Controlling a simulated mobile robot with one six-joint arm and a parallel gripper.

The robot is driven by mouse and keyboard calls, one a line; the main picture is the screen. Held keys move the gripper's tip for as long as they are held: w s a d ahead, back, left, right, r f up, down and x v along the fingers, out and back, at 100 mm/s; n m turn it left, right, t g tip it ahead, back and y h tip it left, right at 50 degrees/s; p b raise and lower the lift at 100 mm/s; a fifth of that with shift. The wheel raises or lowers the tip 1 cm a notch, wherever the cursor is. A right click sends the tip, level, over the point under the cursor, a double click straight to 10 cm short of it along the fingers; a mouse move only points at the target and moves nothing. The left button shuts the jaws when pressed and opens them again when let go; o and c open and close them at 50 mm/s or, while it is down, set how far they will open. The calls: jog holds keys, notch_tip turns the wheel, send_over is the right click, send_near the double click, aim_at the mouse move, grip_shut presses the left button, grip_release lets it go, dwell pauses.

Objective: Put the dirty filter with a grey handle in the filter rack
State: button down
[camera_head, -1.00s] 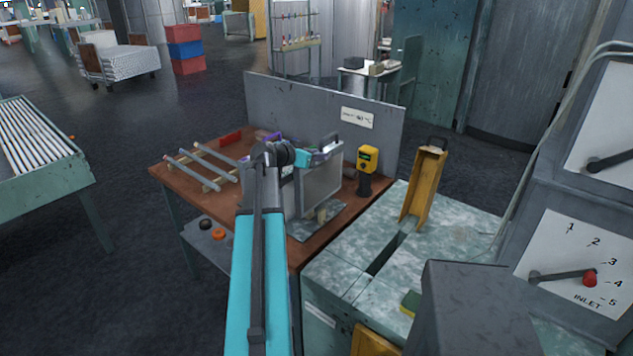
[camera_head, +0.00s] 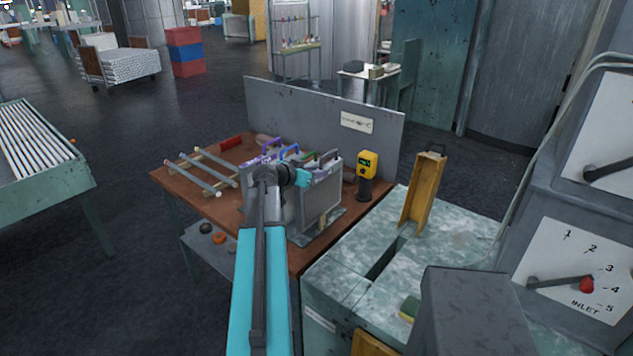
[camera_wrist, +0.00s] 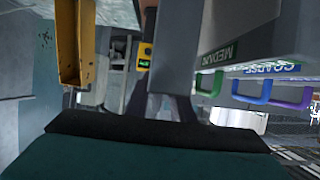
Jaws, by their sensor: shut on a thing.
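The filter with a grey handle (camera_head: 327,160) stands upright at the right end of the filter rack (camera_head: 297,236), its grey panel facing right. My gripper (camera_wrist: 168,104) is shut on it; in the wrist view a grey upright part of the filter (camera_wrist: 174,50) rises from between the fingers. In the head view my wrist hides the fingertips and part of the rack. Purple, blue and green handles stand in a row left of the grey one. The wrist view shows the green handle (camera_wrist: 209,83) beside a MEDIUM label. I cannot tell whether the filter is fully seated.
The rack is on a brown bench (camera_head: 222,200) with a grey back panel (camera_head: 300,115). A yellow handheld device (camera_head: 367,164) stands right of the rack. A yellow channel (camera_head: 424,190) rises from the mottled green machine. Glass tubes (camera_head: 200,174) lie on supports at left.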

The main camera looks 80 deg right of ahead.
aim_at(317, 181)
jog(key=shift+f+p, duration=0.6)
jog(key=shift+f, duration=1.25)
jog(key=c, duration=1.5)
grip_release()
jog(key=shift+c, duration=0.2)
jog(key=b+v, duration=0.5)
jog(key=v, duration=0.5)
jog(key=shift+w+a, duration=0.15)
jog(key=shift+a, duration=0.1)
jog(key=shift+v, duration=0.75)
